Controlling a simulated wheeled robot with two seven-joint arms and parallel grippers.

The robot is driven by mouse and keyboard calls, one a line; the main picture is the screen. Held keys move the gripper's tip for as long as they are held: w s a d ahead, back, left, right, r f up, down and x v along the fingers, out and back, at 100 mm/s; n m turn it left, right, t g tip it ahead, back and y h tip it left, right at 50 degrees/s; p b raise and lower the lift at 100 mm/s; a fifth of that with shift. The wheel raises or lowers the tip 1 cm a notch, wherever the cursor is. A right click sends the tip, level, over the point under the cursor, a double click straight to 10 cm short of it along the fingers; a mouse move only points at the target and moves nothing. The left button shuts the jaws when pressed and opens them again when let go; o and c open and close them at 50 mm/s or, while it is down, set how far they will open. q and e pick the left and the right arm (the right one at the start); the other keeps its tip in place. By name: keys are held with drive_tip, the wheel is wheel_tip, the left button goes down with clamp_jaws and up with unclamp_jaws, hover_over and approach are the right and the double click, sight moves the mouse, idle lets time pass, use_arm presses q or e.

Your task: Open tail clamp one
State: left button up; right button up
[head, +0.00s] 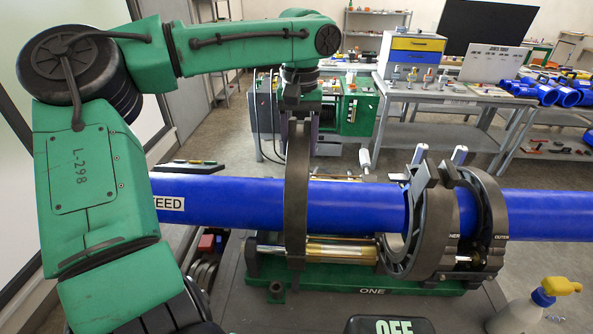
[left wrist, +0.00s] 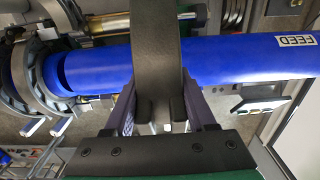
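The tail clamp one (head: 297,200) is a dark curved band at the left of the green clamp base, marked ONE. It crosses in front of the blue pipe (head: 345,205), and its top end stands above the pipe. My left gripper (head: 299,128) is at that top end, its purple fingers on either side of the band. In the left wrist view, the band (left wrist: 157,50) fills the gap between the fingers (left wrist: 159,100), which appear to press on its edges. Whether the band's lower end is latched is hidden. My right gripper is not in view.
Two more dark ring clamps, inner (head: 433,225) and outer (head: 489,215), surround the pipe at the right. A green machine (head: 357,110) and workbenches are behind.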

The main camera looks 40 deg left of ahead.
sight(298, 159)
use_arm(q)
drive_tip(key=shift+s+d+r, duration=0.1)
drive_tip(key=shift+s+d, duration=1.25)
drive_tip(key=shift+s, duration=0.25)
drive_tip(key=shift+s+d, duration=0.2)
drive_tip(key=shift+s, duration=0.05)
drive_tip(key=shift+s+d, duration=1.4)
drive_tip(key=shift+s, duration=0.25)
drive_tip(key=shift+s+d+f+b, duration=0.25)
drive_tip(key=shift+s+d+f, duration=0.1)
drive_tip(key=shift+s+d, duration=0.5)
drive_tip(key=shift+s+d+f+b, duration=0.2)
drive_tip(key=shift+s+d+f, duration=0.1)
drive_tip(key=shift+s+d, duration=0.55)
drive_tip(key=o, duration=1.4)
drive_tip(key=shift+a, duration=0.3)
wheel_tip(298, 159, up, 7)
drive_tip(key=p, duration=0.2)
